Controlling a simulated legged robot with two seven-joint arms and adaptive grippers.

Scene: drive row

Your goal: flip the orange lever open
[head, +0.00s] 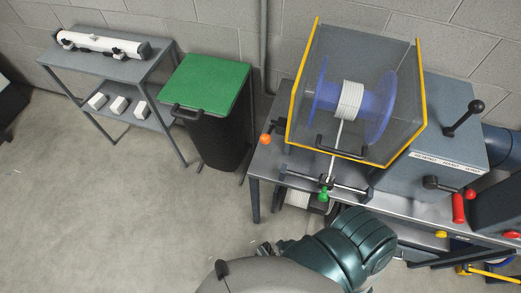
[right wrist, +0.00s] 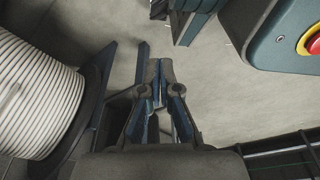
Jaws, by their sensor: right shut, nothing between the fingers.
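A lever with an orange ball knob (head: 265,139) stands at the left end of the grey machine bench, in front of the clear guard's lower left corner. It is small in the head view, and I cannot tell its exact position. The lever does not show in the right wrist view. My right gripper (right wrist: 160,88) is shut and empty, with bare floor beyond its fingertips. In the head view, my right arm is below the bench's front edge, and the gripper is apart from the orange knob. My left gripper is not in view.
A yellow-edged clear guard (head: 292,95) encloses a blue reel of white cable. A green knob (head: 323,194) and a red handle (head: 458,208) are along the bench front. A green-lidded bin (head: 207,82) stands left. A white cable spool (right wrist: 38,95) is close left of my right gripper.

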